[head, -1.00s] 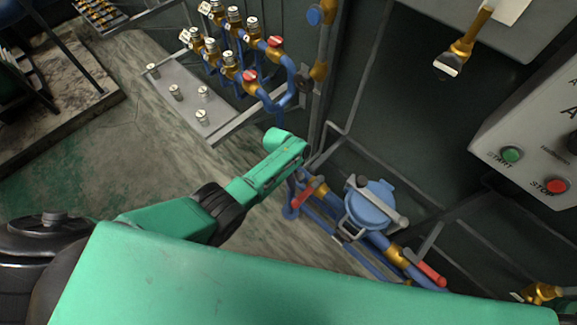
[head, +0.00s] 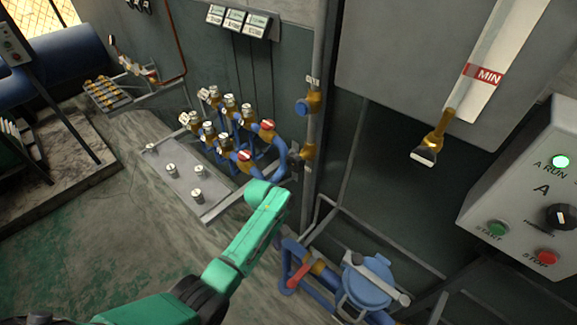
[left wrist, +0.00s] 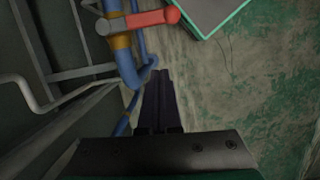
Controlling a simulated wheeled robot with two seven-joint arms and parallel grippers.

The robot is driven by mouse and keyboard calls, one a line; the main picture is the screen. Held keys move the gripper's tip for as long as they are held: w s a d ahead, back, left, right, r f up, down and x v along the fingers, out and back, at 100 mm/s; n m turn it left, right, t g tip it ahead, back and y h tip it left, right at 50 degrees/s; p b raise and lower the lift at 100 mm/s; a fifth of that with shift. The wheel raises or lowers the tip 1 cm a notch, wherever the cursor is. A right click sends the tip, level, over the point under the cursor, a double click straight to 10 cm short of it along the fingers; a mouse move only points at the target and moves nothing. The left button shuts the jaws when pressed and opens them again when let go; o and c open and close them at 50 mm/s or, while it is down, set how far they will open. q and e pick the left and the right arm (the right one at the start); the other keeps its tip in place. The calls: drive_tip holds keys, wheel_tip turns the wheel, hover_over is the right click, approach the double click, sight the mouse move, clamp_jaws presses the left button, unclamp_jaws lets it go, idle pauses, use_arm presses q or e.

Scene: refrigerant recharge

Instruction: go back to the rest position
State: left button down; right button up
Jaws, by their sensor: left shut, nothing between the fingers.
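My left arm (head: 243,240) reaches in from the lower left in the head view, with its green wrist end in front of the blue pipework. Its fingers are mostly hidden there. In the left wrist view my left gripper (left wrist: 158,78) is shut, its two dark fingers together with nothing between them. The fingertips appear close to the blue pipe, but I cannot tell whether they touch. The red-handled valve (head: 298,274) is just right of and below the wrist in the head view; its red handle also shows in the left wrist view (left wrist: 150,18). My right gripper is not in view.
A blue lidded filter body (head: 367,283) sits right of the valve. Several brass valves (head: 228,122) stand behind a grey plate (head: 183,185) with silver knobs. A control box (head: 530,195) with a green lamp is at right. Open floor (head: 100,230) lies to the left.

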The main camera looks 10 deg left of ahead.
use_arm(q)
drive_tip(key=s+a+f+m+b, duration=0.1)
drive_tip(key=s+a+f+m, duration=0.15)
drive_tip(key=s+f, duration=0.4)
drive_tip(key=s+a+f+m+t+y+b, duration=0.1)
drive_tip(key=s+a+f+b, duration=0.15)
drive_tip(key=f, duration=0.65)
drive_tip(key=s+a+f+m+b, duration=0.1)
drive_tip(key=s+a+f+m, duration=0.1)
drive_tip(key=s+a+f, duration=0.4)
drive_tip(key=s+a+f+m+t+b, duration=0.1)
drive_tip(key=s+a+f+m, duration=0.1)
drive_tip(key=s+f, duration=0.3)
drive_tip(key=s+a+f+m+y+b, duration=0.1)
drive_tip(key=s+a+f+m, duration=0.2)
drive_tip(key=s, duration=0.9)
wheel_tip(320, 180, down, 2)
drive_tip(key=shift+a+f+m+t, duration=0.1)
drive_tip(key=shift+a+m+t, duration=0.25)
drive_tip(key=shift+m, duration=0.9)
drive_tip(key=shift+d, duration=0.1)
